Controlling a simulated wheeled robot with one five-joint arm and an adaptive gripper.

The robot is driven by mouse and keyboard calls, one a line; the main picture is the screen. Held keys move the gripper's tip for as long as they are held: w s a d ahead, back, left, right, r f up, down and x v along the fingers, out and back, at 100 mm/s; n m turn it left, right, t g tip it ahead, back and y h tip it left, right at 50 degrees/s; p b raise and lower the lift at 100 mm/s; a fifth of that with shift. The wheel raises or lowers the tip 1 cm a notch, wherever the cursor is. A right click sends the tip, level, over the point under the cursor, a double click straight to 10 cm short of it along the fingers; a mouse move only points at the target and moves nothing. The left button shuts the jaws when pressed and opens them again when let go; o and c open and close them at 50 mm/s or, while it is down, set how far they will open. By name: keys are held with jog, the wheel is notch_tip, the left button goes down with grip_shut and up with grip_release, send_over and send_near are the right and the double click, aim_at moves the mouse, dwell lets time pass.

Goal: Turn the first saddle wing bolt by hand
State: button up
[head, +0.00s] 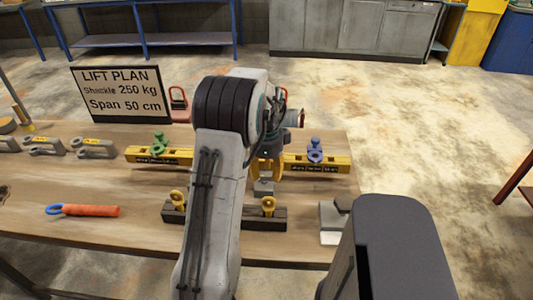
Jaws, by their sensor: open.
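A long yellow beam (333,162) lies across the table, its middle hidden behind my arm. A green saddle with a bolt-like top (158,143) sits on its left part, and a blue saddle (315,149) sits on its right part. Which is the first saddle, and the exact shape of the wing bolts, I cannot tell at this size. My gripper (267,172) is open and points down near the middle of the beam, left of the blue saddle and apart from both saddles. I see nothing between its fingers.
A dark bar (228,214) with two yellow eye bolts (268,205) lies in front. Grey shackles (93,148) sit at left, near an orange-handled tool (90,210). A lift plan sign (117,92) stands behind. A grey block (330,222) is near the table's right edge.

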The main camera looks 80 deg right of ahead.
aim_at(267, 181)
notch_tip(267, 181, up, 10)
jog(key=shift+r, duration=0.15)
dwell(0.3)
dwell(0.8)
